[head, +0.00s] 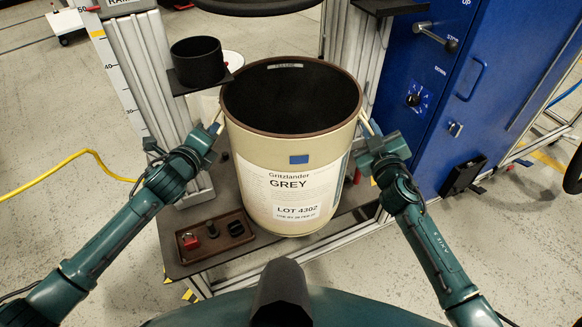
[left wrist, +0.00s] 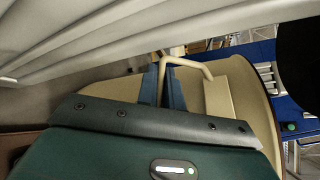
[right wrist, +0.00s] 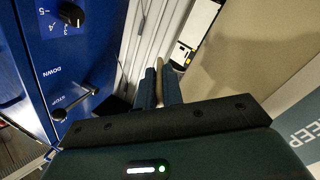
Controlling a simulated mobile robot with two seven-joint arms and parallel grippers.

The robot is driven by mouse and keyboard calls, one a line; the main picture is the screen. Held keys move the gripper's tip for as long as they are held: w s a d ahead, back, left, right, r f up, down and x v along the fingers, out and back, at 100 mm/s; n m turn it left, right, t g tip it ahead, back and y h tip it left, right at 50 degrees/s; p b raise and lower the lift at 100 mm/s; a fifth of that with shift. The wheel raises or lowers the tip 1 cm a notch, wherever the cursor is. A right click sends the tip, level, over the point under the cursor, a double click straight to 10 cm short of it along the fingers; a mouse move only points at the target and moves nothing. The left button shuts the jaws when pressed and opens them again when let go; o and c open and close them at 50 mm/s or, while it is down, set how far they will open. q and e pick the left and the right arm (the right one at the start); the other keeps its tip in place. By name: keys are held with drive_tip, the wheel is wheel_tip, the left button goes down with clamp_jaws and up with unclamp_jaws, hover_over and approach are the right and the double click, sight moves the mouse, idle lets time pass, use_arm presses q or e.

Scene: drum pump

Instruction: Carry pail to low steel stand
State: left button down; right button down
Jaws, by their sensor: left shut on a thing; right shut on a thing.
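The pail (head: 290,160) is a large cream drum with a brown rim, a dark inside and a label reading Gritzlander GREY, LOT 4302. It is upright in the middle of the head view. My left gripper (head: 214,130) is shut on the handle at the pail's left side; the cream handle bar shows between the fingers in the left wrist view (left wrist: 190,66). My right gripper (head: 369,135) is shut on the handle at the right side, also seen in the right wrist view (right wrist: 165,75). The pail's underside is hidden, so I cannot tell whether it touches the dark plate below.
The dark plate (head: 180,238) on an aluminium frame bears a brown tray (head: 216,238) with small parts. A black cup (head: 197,63) sits on a bracket at the left post. A blue cabinet (head: 450,90) stands close at right. A yellow cable (head: 60,168) lies on the left floor.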

idle(0.8)
use_arm(q)
drive_tip(key=shift+w+r, duration=0.1)
drive_tip(key=shift+r, duration=0.15)
use_arm(e)
drive_tip(key=shift+w+r, duration=0.1)
drive_tip(key=shift+r, duration=0.2)
